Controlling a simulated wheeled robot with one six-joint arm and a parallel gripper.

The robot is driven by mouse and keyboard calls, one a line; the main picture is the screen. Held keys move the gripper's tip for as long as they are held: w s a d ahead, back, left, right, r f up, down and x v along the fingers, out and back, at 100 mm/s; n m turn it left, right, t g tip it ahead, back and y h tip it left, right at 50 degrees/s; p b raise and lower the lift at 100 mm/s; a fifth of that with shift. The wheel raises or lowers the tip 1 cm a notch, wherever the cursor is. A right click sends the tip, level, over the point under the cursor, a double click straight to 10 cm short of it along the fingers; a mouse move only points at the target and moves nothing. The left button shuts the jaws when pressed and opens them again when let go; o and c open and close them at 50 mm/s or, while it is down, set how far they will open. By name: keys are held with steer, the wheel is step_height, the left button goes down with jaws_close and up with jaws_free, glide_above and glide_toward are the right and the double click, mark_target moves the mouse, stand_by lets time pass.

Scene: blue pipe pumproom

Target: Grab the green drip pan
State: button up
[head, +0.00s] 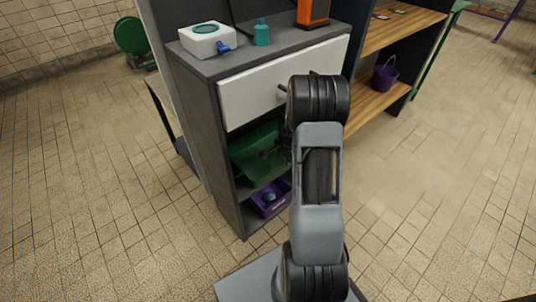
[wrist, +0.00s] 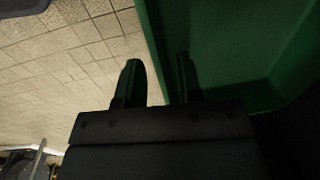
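The green drip pan (head: 250,156) is in the open shelf space under the white drawer, in the head view. It looks tilted there, and my arm hides its right part. In the wrist view the pan (wrist: 235,45) fills the upper right. My gripper (wrist: 160,80) is open at the pan's edge. Its left finger is outside the pan over the tiled floor, and its right finger is over the inner side. The pan's side wall runs between the fingers, with a visible gap to the left finger. The fingertips are hidden or too dark to make out in the head view.
A purple bin (head: 270,198) with a blue item sits on the shelf below the pan. The white drawer front (head: 262,88) is just above. A white box (head: 207,40), a teal bottle (head: 262,33) and an orange device (head: 313,12) stand on the cabinet top.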

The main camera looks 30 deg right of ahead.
mark_target(283, 170)
steer(key=f+b, duration=0.1)
steer(key=f, duration=0.4)
steer(key=shift+w+b, duration=0.2)
steer(key=shift+b, duration=0.2)
jaws_close()
stand_by(1.0)
